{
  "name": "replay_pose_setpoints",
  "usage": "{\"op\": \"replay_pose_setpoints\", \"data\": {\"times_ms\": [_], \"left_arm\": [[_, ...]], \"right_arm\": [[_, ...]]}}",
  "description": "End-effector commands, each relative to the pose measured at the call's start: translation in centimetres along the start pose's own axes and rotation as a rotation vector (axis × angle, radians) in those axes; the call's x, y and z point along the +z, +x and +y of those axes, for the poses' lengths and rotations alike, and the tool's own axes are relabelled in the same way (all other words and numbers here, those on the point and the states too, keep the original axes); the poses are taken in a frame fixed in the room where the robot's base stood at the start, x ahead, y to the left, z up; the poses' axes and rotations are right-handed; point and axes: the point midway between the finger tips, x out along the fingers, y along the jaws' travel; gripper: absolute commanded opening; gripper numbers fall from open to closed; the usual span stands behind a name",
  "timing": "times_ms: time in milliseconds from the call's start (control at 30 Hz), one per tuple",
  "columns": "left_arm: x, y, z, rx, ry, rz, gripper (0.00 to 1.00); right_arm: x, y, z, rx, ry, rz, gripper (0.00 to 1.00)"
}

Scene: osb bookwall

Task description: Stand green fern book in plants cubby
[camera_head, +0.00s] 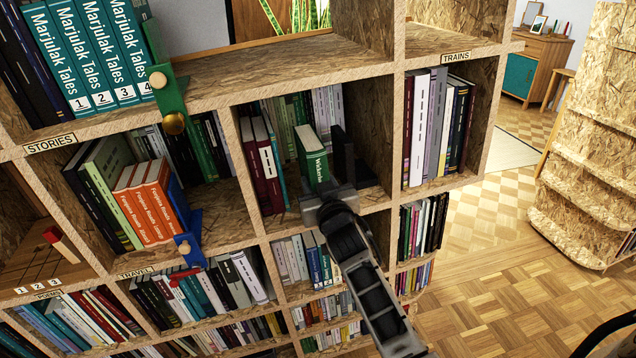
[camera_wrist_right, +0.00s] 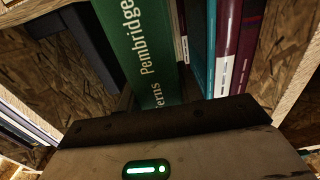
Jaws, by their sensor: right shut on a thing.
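The green book (camera_head: 312,158) is inside the middle cubby (camera_head: 376,127), roughly upright with its spine facing out. In the right wrist view the green book (camera_wrist_right: 140,50) shows white spine lettering ending in "erns Pembridge". My right gripper (camera_head: 330,192) is at the cubby's front, shut on the lower part of the book; its fingers (camera_wrist_right: 165,122) cross the spine in the wrist view. The gripper hides the book's bottom, so I cannot tell whether it touches the shelf. No plants label is readable.
Dark red books (camera_head: 262,165) stand left of the green book. A black bookend-like piece (camera_head: 343,150) stands close on its right, then bare cubby floor and wall. The trains cubby (camera_head: 484,100) is to the right. A blue bookend (camera_head: 190,232) projects from the cubby to the left.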

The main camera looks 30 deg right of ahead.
Motion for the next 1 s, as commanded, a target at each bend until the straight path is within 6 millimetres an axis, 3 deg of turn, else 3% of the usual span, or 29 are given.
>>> {"op": "replay_pose_setpoints", "data": {"times_ms": [33, 100, 467, 567, 1000], "left_arm": [[-0.1, 0.0, 0.0, 0.000, 0.000, 0.001, 0.36], [-0.1, 0.0, 0.0, 0.000, 0.000, 0.001, 0.36], [-0.2, 0.0, 0.0, 0.000, 0.002, 0.004, 0.36], [-1.5, -0.7, 0.3, 0.004, 0.011, 0.030, 0.36], [-1.8, -0.9, 0.4, 0.006, 0.007, 0.023, 0.36]], "right_arm": [[-0.4, 0.0, 0.0, 0.000, 0.000, 0.009, 0.45], [-0.3, 0.0, 0.0, 0.000, 0.000, 0.008, 0.62], [0.2, 0.0, 0.0, 0.000, 0.000, -0.005, 0.62], [0.1, 0.0, 0.0, 0.000, 0.000, -0.003, 0.62], [0.0, -9.7, 0.0, -0.001, 0.003, 0.000, 0.62]]}}
